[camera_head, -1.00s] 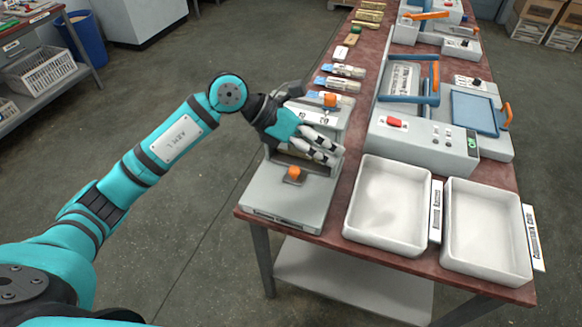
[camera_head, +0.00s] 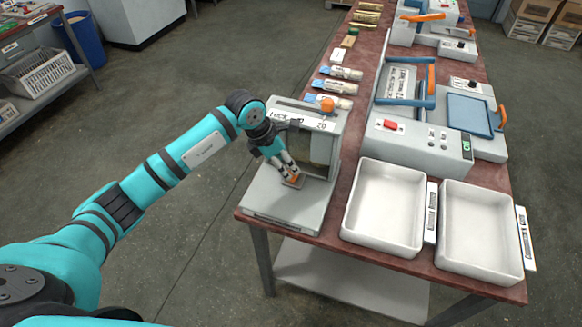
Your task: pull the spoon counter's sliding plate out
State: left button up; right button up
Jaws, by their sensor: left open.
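The spoon counter (camera_head: 322,137) is a grey machine with an orange knob on top, at the near left corner of the table. I cannot tell whether the fingers touch the knob. My right gripper is not in view.
Two white trays (camera_head: 348,228) (camera_head: 444,252) stand to the right of the counter. A grey press (camera_head: 408,150) with an orange-handled frame is behind them. Bundles of spoons (camera_head: 333,87) lie along the table's left edge. Open floor (camera_head: 190,262) lies to the left.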

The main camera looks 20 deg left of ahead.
aim_at(291, 173)
pick_arm(q)
jog(key=x, duration=0.5)
jog(key=shift+f+p, duration=0.1)
jog(key=shift+p, duration=0.2)
grip_shut()
